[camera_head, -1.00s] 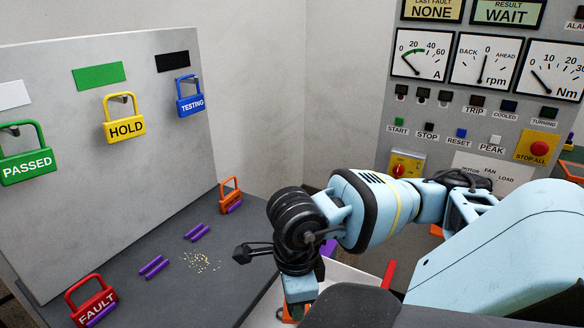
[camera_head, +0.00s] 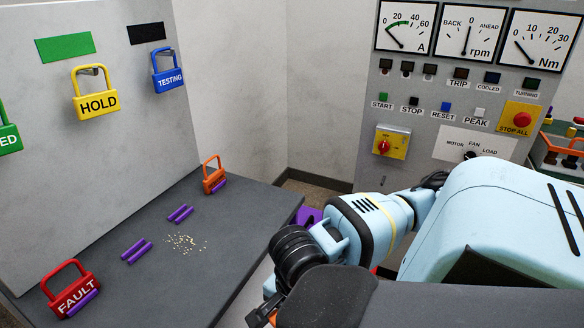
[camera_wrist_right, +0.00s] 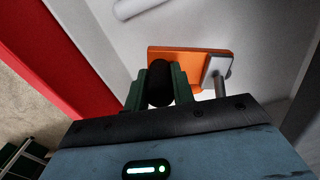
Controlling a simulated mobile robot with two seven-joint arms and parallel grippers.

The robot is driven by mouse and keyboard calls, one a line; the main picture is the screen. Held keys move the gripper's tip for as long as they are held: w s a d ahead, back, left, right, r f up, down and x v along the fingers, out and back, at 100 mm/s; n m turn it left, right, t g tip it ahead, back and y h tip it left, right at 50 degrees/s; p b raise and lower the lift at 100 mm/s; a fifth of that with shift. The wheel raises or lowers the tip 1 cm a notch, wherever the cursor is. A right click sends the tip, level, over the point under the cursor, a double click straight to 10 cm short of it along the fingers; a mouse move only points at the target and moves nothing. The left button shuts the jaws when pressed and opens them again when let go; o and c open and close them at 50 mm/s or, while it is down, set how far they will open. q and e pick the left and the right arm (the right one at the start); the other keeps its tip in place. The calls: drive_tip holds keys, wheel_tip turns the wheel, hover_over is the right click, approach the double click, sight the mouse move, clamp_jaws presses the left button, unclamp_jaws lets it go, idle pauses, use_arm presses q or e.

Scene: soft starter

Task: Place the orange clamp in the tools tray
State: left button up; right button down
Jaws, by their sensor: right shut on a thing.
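The orange clamp (camera_wrist_right: 190,62) shows in the right wrist view as an orange block with a grey metal piece at its right side and a dark rounded part between my fingers. My right gripper (camera_wrist_right: 160,88) is shut on it, above or against a pale surface (camera_wrist_right: 270,75); whether they touch is unclear. In the head view my own arm hides most of this gripper, and a small orange bit shows at the bottom edge. My left gripper is out of view. I cannot tell for certain which thing is the tools tray.
A red strip (camera_wrist_right: 65,55) borders the pale surface. The dark bench (camera_head: 205,270) holds purple pieces, pale crumbs, a red FAULT padlock (camera_head: 72,290) and an orange padlock (camera_head: 213,176). A control panel (camera_head: 450,100) stands behind; a rack with orange items (camera_head: 562,150) is at right.

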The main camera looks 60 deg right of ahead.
drive_tip(key=shift+f, duration=3.65)
drive_tip(key=shift+f+b, duration=0.2)
drive_tip(key=shift+b, duration=0.15)
drive_tip(key=c, duration=1.2)
unclamp_jaws()
drive_tip(key=shift+r, duration=0.15)
wheel_tip(320, 180, up, 12)
drive_tip(key=shift+r+p, duration=0.1)
drive_tip(key=shift+p, duration=0.7)
